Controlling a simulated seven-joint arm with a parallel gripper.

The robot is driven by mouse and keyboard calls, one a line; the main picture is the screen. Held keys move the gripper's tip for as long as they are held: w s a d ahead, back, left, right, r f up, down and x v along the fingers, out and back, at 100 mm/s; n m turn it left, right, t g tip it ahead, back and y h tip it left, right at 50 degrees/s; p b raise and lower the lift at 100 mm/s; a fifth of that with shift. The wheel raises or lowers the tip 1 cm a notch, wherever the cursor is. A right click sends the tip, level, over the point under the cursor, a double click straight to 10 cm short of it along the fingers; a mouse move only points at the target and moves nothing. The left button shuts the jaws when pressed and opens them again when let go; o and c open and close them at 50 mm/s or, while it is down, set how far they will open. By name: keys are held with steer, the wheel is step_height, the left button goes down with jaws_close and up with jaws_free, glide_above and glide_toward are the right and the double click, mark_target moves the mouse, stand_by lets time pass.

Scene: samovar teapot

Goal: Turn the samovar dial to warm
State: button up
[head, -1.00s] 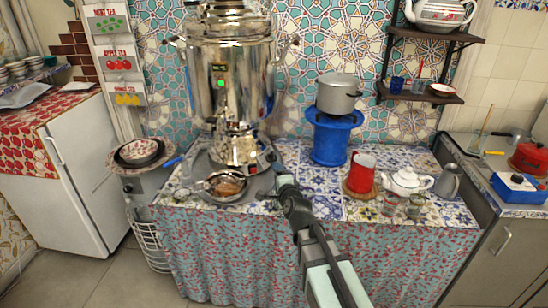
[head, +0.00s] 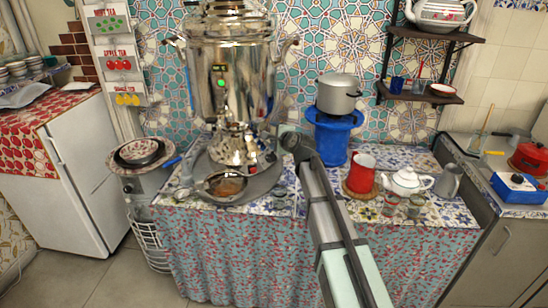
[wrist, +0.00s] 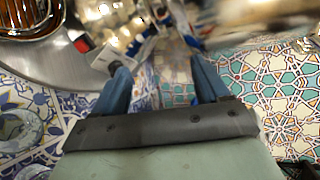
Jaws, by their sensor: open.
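The shiny metal samovar (head: 232,85) stands upright on its round tray at the back left of the counter, with a green light on its front. A red switch (head: 271,157) shows low on its base, right of centre; it also shows in the wrist view (wrist: 82,44) at upper left. I cannot make out the dial or its setting for certain. My gripper (wrist: 162,84) is open, its two blue fingers apart, with nothing held between them. It is right of the samovar's base, apart from the red switch. In the head view my arm mostly hides it.
A blue stand (head: 332,135) bearing a grey pot (head: 338,93) is close right of my arm. A red mug (head: 361,172), a white teapot (head: 405,181) and glasses stand farther right. A bowl of brown liquid (head: 226,186) sits in front of the samovar on the tray (head: 195,170).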

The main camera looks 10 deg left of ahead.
steer(key=w+d+f+n+g, duration=0.1)
steer(key=w+d+f+g, duration=0.15)
steer(key=w+f, duration=0.2)
steer(key=n+g, duration=0.1)
steer(key=g, duration=0.3)
glide_toward(275, 156)
steer(key=x, duration=1)
steer(key=shift+w+a+f, duration=0.1)
steer(key=shift+a, duration=0.2)
steer(key=c, duration=1)
